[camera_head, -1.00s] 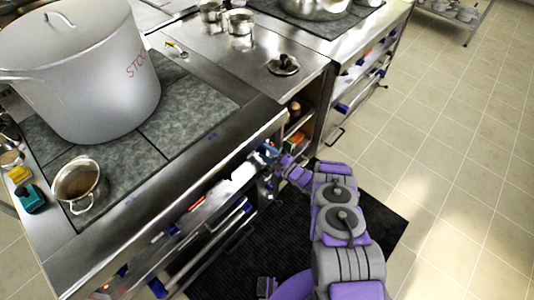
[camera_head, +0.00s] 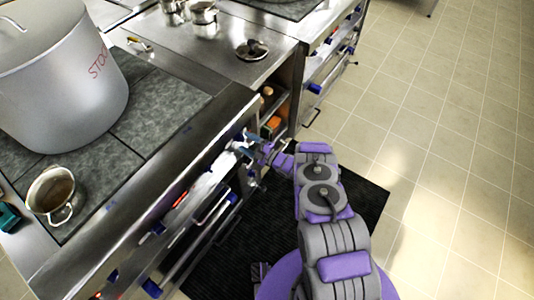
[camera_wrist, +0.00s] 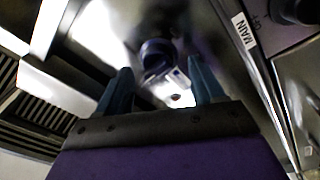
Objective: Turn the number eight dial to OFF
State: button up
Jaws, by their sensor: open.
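My gripper (camera_head: 246,146) is at the front panel of the stove (camera_head: 160,205), near its right end in the head view. In the wrist view my gripper (camera_wrist: 162,82) is open, with its two blue-grey fingers apart. A dark blue dial (camera_wrist: 157,56) with a pale lower part shows just beyond and between the fingertips. I cannot tell whether the fingers touch it. No number or OFF mark on it is readable. In the head view my gripper hides this part of the panel. Another blue dial (camera_head: 152,288) shows farther left along the front.
A large stockpot (camera_head: 60,90) and a small pan (camera_head: 52,195) stand on the stove top. A label reading MAIN (camera_wrist: 243,33) shows right of the fingers. Open shelves (camera_head: 273,115) lie beyond the panel. A black mat (camera_head: 225,245) covers the floor; tiled floor at right is clear.

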jog(key=v, duration=1.5)
jog(key=shift+s+d+b, duration=0.3)
jog(key=shift+b, duration=0.1)
jog(key=shift+f, duration=0.1)
